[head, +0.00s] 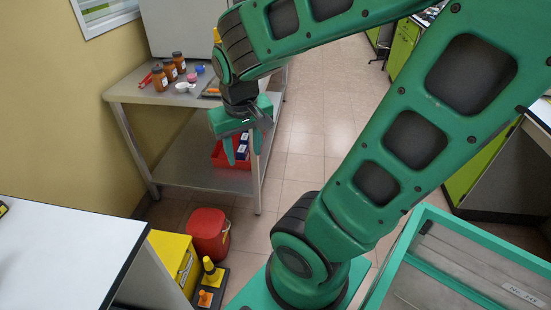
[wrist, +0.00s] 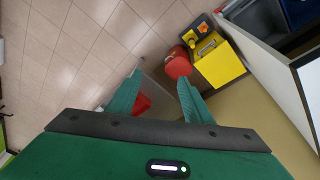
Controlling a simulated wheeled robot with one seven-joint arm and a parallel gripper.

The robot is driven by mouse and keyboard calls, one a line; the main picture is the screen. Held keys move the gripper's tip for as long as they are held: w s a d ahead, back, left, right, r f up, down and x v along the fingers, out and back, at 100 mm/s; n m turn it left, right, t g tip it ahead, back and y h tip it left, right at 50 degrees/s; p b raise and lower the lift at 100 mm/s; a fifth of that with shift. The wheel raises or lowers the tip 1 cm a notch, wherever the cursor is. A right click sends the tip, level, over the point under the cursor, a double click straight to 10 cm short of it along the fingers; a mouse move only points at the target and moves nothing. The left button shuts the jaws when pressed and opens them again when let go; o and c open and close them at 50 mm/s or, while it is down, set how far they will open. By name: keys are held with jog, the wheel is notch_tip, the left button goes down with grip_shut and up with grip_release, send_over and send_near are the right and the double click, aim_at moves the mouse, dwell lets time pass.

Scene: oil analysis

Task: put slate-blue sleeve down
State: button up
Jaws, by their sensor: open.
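My gripper (head: 244,156) hangs with its fingers apart in front of the metal table, with nothing visible between the fingertips. In the wrist view the open fingers (wrist: 160,77) are also empty. Behind the fingers, a red crate (head: 219,158) stands on the table's lower shelf; part of it shows in the wrist view (wrist: 142,103). Dark blue items with white labels (head: 243,148) are in or at the crate, partly covered by the gripper. I cannot tell whether one is the slate-blue sleeve.
The metal table (head: 125,91) carries brown jars (head: 170,69), small white cups and a tray. A red bin (head: 208,234), yellow box (head: 172,260) and small cones stand on the floor. A white-topped bench (head: 65,250) is at left. Floor to the right of the metal table is clear.

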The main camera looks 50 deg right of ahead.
jog(key=s+d+r+m+g+y, duration=0.1)
jog(key=s+d+m+g+y, duration=0.1)
jog(key=s, duration=0.8)
jog(key=shift+s+r, duration=0.2)
jog(key=shift+s, duration=0.05)
jog(key=shift+d, duration=0.1)
jog(key=shift+w+f, duration=0.3)
jog(key=shift+w, duration=0.35)
jog(key=c, duration=0.3)
jog(key=shift+s, duration=0.1)
jog(key=shift+c, duration=0.4)
